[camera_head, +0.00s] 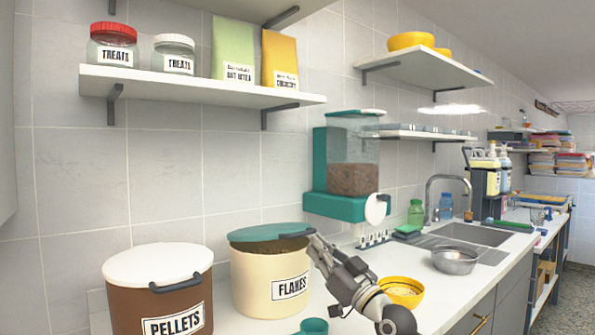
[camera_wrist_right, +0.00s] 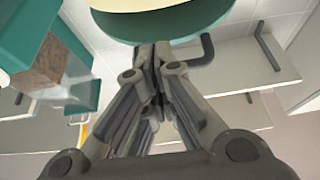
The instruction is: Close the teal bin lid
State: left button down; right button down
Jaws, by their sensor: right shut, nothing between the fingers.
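The teal lid (camera_head: 262,233) is on the cream bin labelled FLAKES (camera_head: 258,283) in the head view. It looks slightly tilted, with a dark gap under its near left edge. My right gripper (camera_head: 312,238) is at the lid's right edge, its fingers shut and empty. Whether the fingertips touch the lid is hard to tell. In the right wrist view the shut fingers (camera_wrist_right: 152,48) point up at the teal lid (camera_wrist_right: 205,22), with the cream bin (camera_wrist_right: 140,4) at the top. My left gripper is not in view.
A brown PELLETS bin (camera_head: 160,308) with a white lid stands left of the cream bin. A teal dispenser (camera_head: 335,207) stands behind to the right. A yellow bowl (camera_head: 400,292) and a teal cup (camera_head: 313,327) are close to my right arm. A metal bowl (camera_head: 455,260) is by the sink.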

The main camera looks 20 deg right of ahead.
dwell(0.4)
jog(key=v, duration=1.2)
